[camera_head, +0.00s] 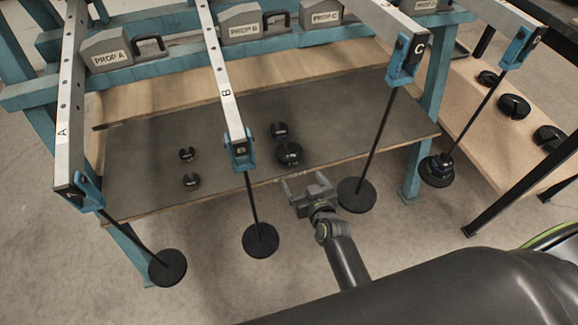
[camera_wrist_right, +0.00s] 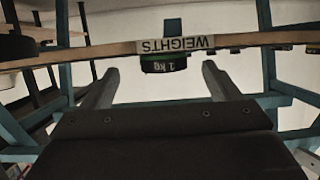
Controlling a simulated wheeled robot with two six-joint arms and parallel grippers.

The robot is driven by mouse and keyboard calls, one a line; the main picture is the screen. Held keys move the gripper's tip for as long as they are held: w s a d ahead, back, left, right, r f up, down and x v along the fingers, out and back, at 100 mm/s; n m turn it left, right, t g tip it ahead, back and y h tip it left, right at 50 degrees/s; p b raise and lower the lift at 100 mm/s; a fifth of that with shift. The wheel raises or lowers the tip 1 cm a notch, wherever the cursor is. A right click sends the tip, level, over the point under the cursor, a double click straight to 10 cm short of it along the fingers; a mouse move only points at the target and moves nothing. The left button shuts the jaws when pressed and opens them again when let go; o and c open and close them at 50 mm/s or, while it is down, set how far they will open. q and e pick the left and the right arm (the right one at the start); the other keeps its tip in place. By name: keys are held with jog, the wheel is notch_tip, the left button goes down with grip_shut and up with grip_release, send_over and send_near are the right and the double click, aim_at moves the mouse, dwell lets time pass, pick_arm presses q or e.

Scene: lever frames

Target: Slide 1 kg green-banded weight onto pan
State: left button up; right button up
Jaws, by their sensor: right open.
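The 1 kg weight (camera_wrist_right: 163,63), black with a green band, is at the shelf edge ahead of my right gripper (camera_wrist_right: 160,82) in the wrist view. The gripper is open and empty, the weight lying beyond its fingertips, apart from them. In the head view the open right gripper (camera_head: 303,188) is just in front of the grey shelf (camera_head: 235,150), close to a larger black weight (camera_head: 289,153); its band colour is too small to tell. Round black pans hang on rods below the beams: pan A (camera_head: 167,267), pan B (camera_head: 260,240) and pan C (camera_head: 356,194). My left gripper is out of view.
More slotted weights lie on the shelf (camera_head: 187,154), (camera_head: 191,180), (camera_head: 278,130). Pan C's rod is close to the right of my gripper. A hanger at the right (camera_head: 437,170) carries weights. A WEIGHTS label (camera_wrist_right: 175,44) marks the shelf edge.

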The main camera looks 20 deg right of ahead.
aim_at(290, 155)
jog(key=w, duration=0.3)
jog(key=w+t+b, duration=0.1)
jog(key=w, duration=0.2)
jog(key=w+a+t+b, duration=0.1)
jog(key=w, duration=0.2)
jog(key=shift+w+f, duration=0.15)
jog(key=shift+w, duration=0.25)
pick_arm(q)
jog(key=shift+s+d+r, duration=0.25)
pick_arm(e)
jog(key=shift+w+f, duration=0.25)
jog(key=shift+w, duration=0.6)
